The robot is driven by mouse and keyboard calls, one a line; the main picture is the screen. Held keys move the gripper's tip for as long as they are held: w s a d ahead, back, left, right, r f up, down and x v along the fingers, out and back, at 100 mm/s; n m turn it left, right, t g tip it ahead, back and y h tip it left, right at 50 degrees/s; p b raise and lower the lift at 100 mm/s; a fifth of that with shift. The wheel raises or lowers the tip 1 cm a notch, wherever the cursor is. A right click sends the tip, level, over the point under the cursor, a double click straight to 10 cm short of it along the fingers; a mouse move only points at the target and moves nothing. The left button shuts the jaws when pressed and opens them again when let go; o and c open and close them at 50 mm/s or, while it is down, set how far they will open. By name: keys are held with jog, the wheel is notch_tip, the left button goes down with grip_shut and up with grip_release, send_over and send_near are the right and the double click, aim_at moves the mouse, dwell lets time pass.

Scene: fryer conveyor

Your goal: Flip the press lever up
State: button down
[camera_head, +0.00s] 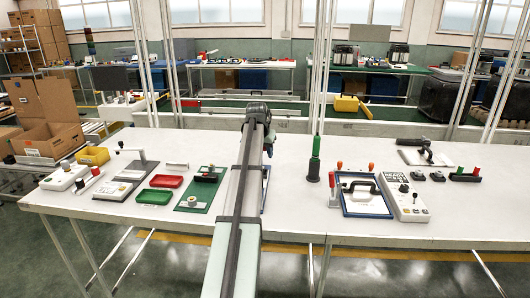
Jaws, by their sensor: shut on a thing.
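Two lever devices show on the white table. At the left, a grey plate (110,191) carries an upright post with a horizontal lever (130,150) on top. At the back right, a pale plate (411,157) carries a black-handled lever (410,142) lying about level. I cannot tell which one is the press. My arm reaches from the bottom centre to a dark joint over the middle of the table. A blue-edged item (266,184) is mostly hidden behind my arm.
Red (166,181) and green (153,197) trays and a green board (208,190) lie left of my arm. A green bottle (314,158), a blue-framed plate with a black handle (347,208) and a white control box (405,203) stand right. The table's right front is clear.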

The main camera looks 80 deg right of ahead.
jog(key=shift+d+r, duration=0.2)
jog(key=shift+r, duration=0.15)
dwell(0.4)
jog(key=shift+d+r, duration=0.3)
jog(key=shift+r, duration=0.35)
jog(key=shift+d+r, duration=0.3)
jog(key=shift+r, duration=0.3)
jog(key=d+r, duration=0.3)
jog(key=shift+r, duration=0.15)
jog(key=shift+d+r, duration=0.6)
jog(key=shift+d, duration=0.25)
jog(key=shift+f, duration=0.1)
jog(key=c, duration=0.8)
grip_release()
jog(key=shift+a, duration=0.1)
